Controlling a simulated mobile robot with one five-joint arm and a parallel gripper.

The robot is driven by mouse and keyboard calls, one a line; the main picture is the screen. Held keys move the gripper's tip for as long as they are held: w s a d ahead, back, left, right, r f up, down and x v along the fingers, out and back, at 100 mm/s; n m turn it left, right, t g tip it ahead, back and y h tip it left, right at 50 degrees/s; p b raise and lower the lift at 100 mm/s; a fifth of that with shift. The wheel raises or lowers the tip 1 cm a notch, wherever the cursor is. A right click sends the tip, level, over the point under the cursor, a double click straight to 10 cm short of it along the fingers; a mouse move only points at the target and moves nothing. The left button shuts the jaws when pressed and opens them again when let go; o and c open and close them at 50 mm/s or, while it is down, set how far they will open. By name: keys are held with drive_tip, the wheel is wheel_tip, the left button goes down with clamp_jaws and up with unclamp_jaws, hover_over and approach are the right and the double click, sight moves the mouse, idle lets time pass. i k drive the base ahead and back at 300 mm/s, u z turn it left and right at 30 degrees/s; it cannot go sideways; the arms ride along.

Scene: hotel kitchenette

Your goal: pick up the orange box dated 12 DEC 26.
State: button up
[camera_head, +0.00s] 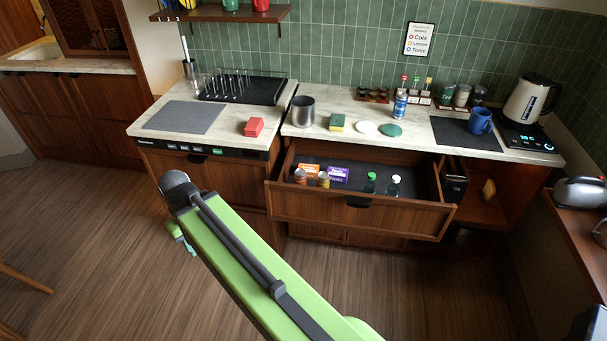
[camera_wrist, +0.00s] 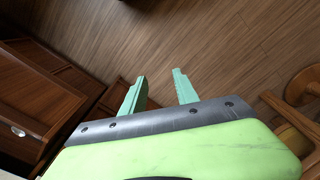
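An orange box (camera_head: 309,170) lies in the open drawer (camera_head: 355,208), at its back left. Its printing is too small to read, so I cannot tell its date. A purple box (camera_head: 338,175) lies just to its right, and two small jars (camera_head: 300,176) stand in front of them. My gripper (camera_head: 183,241) hangs over the floor, left of and apart from the drawer. In the wrist view its two green fingers (camera_wrist: 159,88) are spread with nothing between them, above bare wooden floor.
Two small green-labelled bottles (camera_head: 381,184) stand in the drawer's right half. The drawer juts out below the counter (camera_head: 350,134), which holds a metal canister (camera_head: 302,111), a sponge and a blue mug (camera_head: 480,121). The floor in front is clear; a chair shows in the wrist view (camera_wrist: 300,90).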

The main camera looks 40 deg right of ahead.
sight(312, 171)
drive_tip(key=z, duration=0.05)
drive_tip(key=i, duration=1)
drive_tip(key=u, duration=0.05)
